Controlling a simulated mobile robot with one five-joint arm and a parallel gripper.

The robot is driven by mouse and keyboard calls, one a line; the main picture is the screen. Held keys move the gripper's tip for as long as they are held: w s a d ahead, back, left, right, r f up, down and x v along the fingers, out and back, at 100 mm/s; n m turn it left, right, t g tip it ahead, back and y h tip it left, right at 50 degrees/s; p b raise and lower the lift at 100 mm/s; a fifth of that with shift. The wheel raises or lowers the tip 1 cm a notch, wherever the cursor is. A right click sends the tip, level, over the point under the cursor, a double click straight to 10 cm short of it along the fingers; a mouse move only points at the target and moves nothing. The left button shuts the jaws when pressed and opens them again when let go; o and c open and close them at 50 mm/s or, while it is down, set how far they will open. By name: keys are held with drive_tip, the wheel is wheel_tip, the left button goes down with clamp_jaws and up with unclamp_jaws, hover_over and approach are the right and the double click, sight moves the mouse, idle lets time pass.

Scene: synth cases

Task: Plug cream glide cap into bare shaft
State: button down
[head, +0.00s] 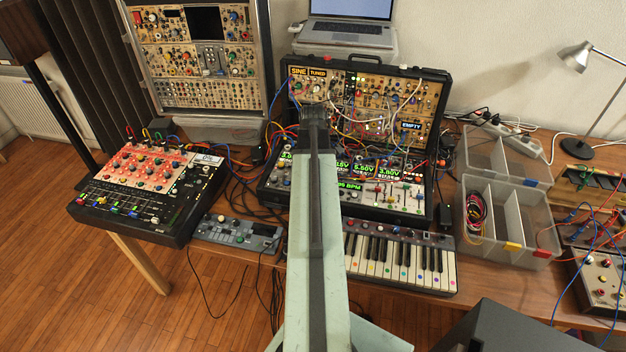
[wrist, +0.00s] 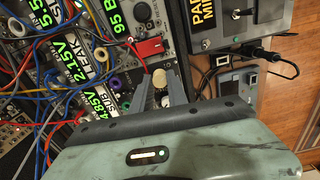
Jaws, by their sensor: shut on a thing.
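In the wrist view my gripper (wrist: 160,84) has its two dark grey fingers closed around a small round cream cap (wrist: 159,77). The cap sits between the fingertips, above the synth panels. I cannot tell whether it touches the panel. I cannot make out the bare shaft; it may be hidden by the fingers or the cap. In the head view my arm reaches to the open black synth case (head: 432,165), and its end hides the gripper and cap.
Patch cables cross the modules left of my gripper in the wrist view. A red block (wrist: 149,47) lies close above the fingers. In the head view a keyboard (head: 420,262) stands in front of the case, and clear bins (head: 508,250) stand to its right.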

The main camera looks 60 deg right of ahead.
drive_tip(key=shift+f, duration=0.2)
drive_tip(key=c, duration=1.2)
unclamp_jaws()
drive_tip(key=shift+r, duration=0.1)
wheel_tip(320, 180, up, 8)
drive_tip(key=p, duration=0.8)
